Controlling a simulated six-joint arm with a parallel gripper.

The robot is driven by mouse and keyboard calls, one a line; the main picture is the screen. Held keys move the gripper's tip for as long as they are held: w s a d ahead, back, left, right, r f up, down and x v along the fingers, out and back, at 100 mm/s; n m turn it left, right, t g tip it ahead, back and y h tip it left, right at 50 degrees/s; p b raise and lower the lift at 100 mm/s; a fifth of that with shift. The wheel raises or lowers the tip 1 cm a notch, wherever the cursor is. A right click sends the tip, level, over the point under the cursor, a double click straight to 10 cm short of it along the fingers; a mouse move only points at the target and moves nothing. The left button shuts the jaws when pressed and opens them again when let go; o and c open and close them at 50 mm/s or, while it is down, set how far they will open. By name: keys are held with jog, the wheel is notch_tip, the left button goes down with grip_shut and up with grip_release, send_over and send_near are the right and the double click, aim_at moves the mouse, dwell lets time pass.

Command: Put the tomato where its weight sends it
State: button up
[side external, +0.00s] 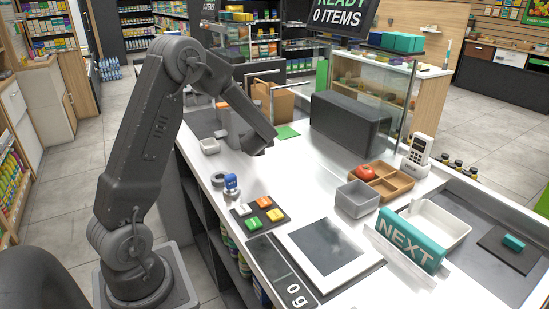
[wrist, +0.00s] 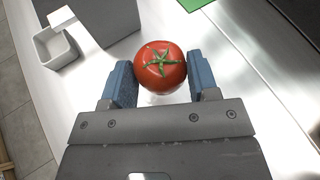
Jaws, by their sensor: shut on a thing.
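A red tomato (wrist: 161,66) with a green star-shaped calyx sits between the two blue fingers of my gripper (wrist: 161,80) in the wrist view. The fingers are shut on its sides. In the side view my gripper is over the counter's far left part, and the tomato in it is hidden. Another red tomato (side external: 365,172) lies in a compartment of the wooden tray (side external: 397,190).
A grey open bin (side external: 357,200) stands beside the wooden tray. A white tray (side external: 451,228) is behind the teal NEXT sign (side external: 411,240). A pad with coloured buttons (side external: 259,213), a blue-capped item (side external: 231,184) and a small white dish (side external: 209,146) are on the counter. A screen reads READY, 0 ITEMS.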

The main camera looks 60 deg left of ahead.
send_over(275, 165)
notch_tip(275, 165, down, 3)
jog(key=shift+s+r, duration=0.1)
jog(key=shift+s, duration=0.05)
jog(key=shift+f, duration=2)
jog(key=shift+f, duration=0.2)
jog(key=o, duration=1)
jog(key=shift+r, duration=0.1)
